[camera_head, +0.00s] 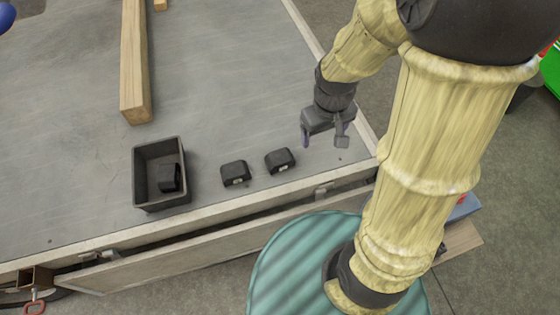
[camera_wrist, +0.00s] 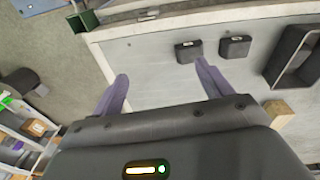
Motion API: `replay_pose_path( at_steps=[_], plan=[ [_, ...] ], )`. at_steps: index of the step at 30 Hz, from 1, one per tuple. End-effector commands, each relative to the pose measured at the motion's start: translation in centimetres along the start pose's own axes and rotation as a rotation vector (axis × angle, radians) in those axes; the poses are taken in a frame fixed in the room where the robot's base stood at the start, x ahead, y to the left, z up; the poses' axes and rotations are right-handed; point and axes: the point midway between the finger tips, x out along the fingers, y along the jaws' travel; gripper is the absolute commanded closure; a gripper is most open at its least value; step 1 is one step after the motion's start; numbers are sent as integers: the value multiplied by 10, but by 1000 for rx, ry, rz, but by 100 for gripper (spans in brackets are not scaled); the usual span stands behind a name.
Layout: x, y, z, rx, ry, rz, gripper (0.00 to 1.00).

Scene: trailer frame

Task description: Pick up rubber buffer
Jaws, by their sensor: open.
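Two black rubber buffers lie apart on the grey trailer bed near its front edge. The right one (camera_head: 280,160) is closest to my gripper; the left one (camera_head: 235,173) is beside it. They also show in the wrist view, the closer one (camera_wrist: 188,49) just beyond my right fingertip and the other (camera_wrist: 235,46) farther right. A third buffer (camera_head: 169,178) sits inside a dark open bin (camera_head: 146,163). My gripper (camera_head: 324,142) is open and empty, right of the buffers, above the bed. Its two purple fingers (camera_wrist: 162,70) are spread, with nothing between them.
The bin also shows at the wrist view's right edge (camera_wrist: 286,45). A wooden beam (camera_head: 135,70) lies on the bed behind the bin. The raised trailer rim (camera_head: 220,195) runs along the front. The bed behind the buffers is clear.

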Motion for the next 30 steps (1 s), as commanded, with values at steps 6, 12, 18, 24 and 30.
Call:
replay_pose_path(
  at_steps=[6, 12, 18, 24, 30],
  plan=[
    [55, -36, -33, -388, -148, 52, 22],
    [97, -71, -57, -738, -283, 138, 22],
    [133, -112, -78, -1088, -422, 265, 22],
    [157, -157, -97, -1405, -555, 426, 22],
    [162, -182, -104, -1546, -621, 515, 22]
  ],
)
